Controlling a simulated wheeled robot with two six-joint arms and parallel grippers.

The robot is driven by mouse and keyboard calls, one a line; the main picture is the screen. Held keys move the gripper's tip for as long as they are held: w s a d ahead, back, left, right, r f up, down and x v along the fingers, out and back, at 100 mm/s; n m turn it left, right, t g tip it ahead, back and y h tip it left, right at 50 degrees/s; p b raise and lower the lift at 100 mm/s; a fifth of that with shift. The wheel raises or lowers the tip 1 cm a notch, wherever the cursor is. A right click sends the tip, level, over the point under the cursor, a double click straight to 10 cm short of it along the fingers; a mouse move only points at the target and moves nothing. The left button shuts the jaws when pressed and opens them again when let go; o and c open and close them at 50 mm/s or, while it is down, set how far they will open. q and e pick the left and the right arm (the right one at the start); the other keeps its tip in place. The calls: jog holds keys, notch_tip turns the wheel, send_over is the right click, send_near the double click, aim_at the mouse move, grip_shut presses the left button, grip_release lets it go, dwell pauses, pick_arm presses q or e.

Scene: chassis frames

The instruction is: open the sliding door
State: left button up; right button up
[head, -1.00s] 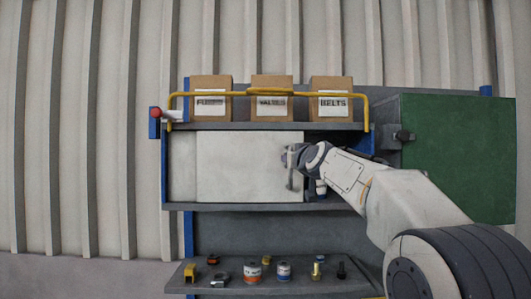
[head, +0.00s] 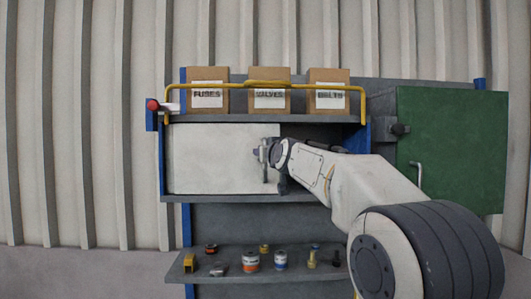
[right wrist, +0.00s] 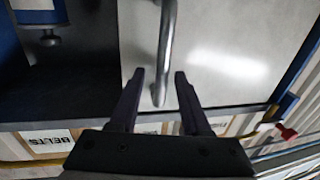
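The sliding door (head: 215,160) is a pale flat panel in the cabinet's middle bay. It covers the left part of the bay, its left edge close to the blue left post. A dark opening (head: 318,162) shows on the right, partly hidden by my right arm. My right gripper (head: 262,152) is at the door's right edge, by its upright bar handle (right wrist: 165,50). In the right wrist view, the right gripper's fingers (right wrist: 160,75) are apart, one on each side of the handle, with gaps visible. My left gripper is not in view.
Cartons (head: 268,98) stand on the top shelf behind a yellow rail (head: 300,87). A red-ended knob (head: 153,105) sticks out at the upper left. A green door panel (head: 450,150) stands at the right. Several small parts lie on the lower shelf (head: 225,277).

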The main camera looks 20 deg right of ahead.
jog(key=s+b, duration=0.5)
jog(key=s, duration=0.5)
jog(key=shift+s, duration=0.2)
jog(key=shift+a, duration=0.15)
jog(key=s+a+f+n+g+y+b, duration=0.1)
jog(key=s+a+f+g, duration=0.2)
jog(key=a+f, duration=0.5)
jog(key=s+a+f+n+g+y+b, duration=0.2)
jog(key=s+a+f+g, duration=0.1)
jog(key=f, duration=0.9)
jog(key=s+a+f+n+g+y+b, duration=0.1)
jog(key=s+a+f+g, duration=0.25)
jog(key=a+f, duration=0.45)
jog(key=s+f+n+g+b, duration=0.2)
jog(key=s+f+g, duration=0.2)
jog(key=s+f, duration=1.05)
jog(key=s+d+f+g+h, duration=0.1)
jog(key=s+f+g, duration=0.1)
jog(key=s+f, duration=0.4)
jog(key=s+d+f+n+g+h+b, duration=0.1)
jog(key=s+d+f+g, duration=0.1)
jog(key=s+f, duration=0.4)
jog(key=shift+s+f+n, duration=0.2)
jog(key=shift+s+n, duration=0.1)
jog(key=shift+s, duration=0.4)
